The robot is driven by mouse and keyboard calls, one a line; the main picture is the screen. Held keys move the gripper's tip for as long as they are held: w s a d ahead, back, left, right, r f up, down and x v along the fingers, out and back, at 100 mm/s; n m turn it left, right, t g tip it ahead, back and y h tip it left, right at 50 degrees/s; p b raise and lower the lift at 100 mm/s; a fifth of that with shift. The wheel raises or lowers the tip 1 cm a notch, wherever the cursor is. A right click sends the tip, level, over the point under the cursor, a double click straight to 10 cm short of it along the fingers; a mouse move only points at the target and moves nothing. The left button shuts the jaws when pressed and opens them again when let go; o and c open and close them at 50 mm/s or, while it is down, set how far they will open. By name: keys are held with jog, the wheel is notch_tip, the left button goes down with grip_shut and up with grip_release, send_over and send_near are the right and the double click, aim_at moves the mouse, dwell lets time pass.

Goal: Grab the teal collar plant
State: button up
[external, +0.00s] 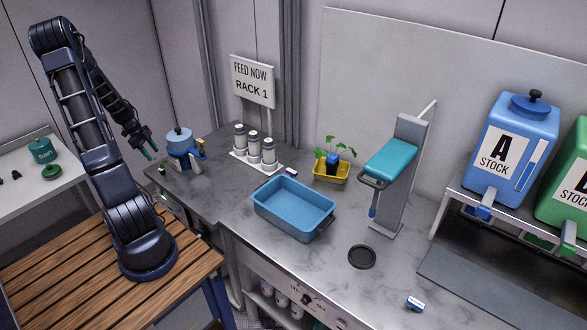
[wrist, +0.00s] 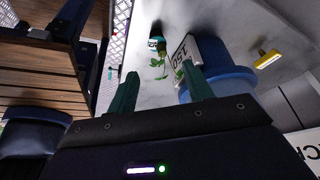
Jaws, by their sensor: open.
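In the wrist view a small plant with a teal collar (wrist: 157,45) and green leaves (wrist: 158,67) is on the pale counter. It appears beyond the gap between my fingers, beside a large blue container. My gripper (wrist: 160,90) is open with nothing between its dark green fingers. In the external view my gripper (external: 150,153) hangs by the left end of the counter, just left of the blue container (external: 180,146). The teal-collared plant is hard to make out there. Another plant (external: 333,160), with a blue collar, stands in a yellow tray (external: 331,174).
Beside the blue container in the wrist view is a white label (wrist: 186,58). A white bottle rack (external: 256,162), a blue bin (external: 293,207), a teal-topped stand (external: 390,160) and a black disc (external: 362,257) occupy the counter (external: 320,270). Its front middle is mostly clear.

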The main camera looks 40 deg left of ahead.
aim_at(161, 169)
jog(key=x, duration=0.4)
jog(key=shift+s+x, duration=0.1)
jog(key=shift+x, duration=1.2)
jog(key=shift+s+x, duration=0.15)
jog(key=shift+x, duration=1.1)
jog(key=shift+a+f, duration=0.1)
jog(key=shift+a, duration=0.05)
jog(key=c, duration=1)
